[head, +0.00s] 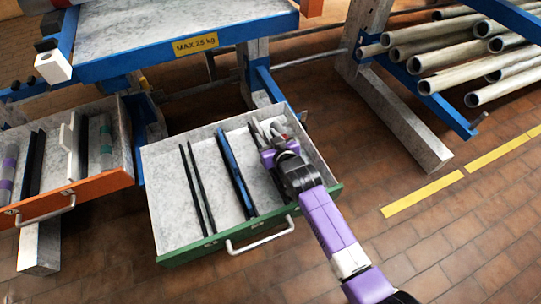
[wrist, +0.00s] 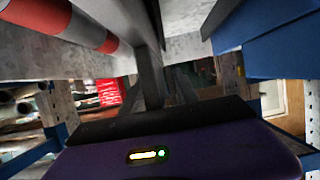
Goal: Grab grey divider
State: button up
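My gripper (head: 268,132) reaches down into the right part of the green-fronted drawer (head: 180,256), right of a blue divider (head: 232,160). A narrow grey upright piece, which may be the grey divider (wrist: 150,75), stands just beyond the purple gripper body in the wrist view. In the head view the gripper and wrist largely hide that spot. I cannot tell whether the fingers are open or touch the piece. The blue divider looks to be the large blue shape in the wrist view (wrist: 282,45).
Two thin black dividers (head: 197,185) stand in the drawer's left half. An orange-fronted drawer (head: 105,184) is open at left. A blue-edged shelf (head: 130,65) lies behind; pipes (head: 450,55) are racked at right.

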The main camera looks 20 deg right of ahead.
grip_shut()
dwell(1.4)
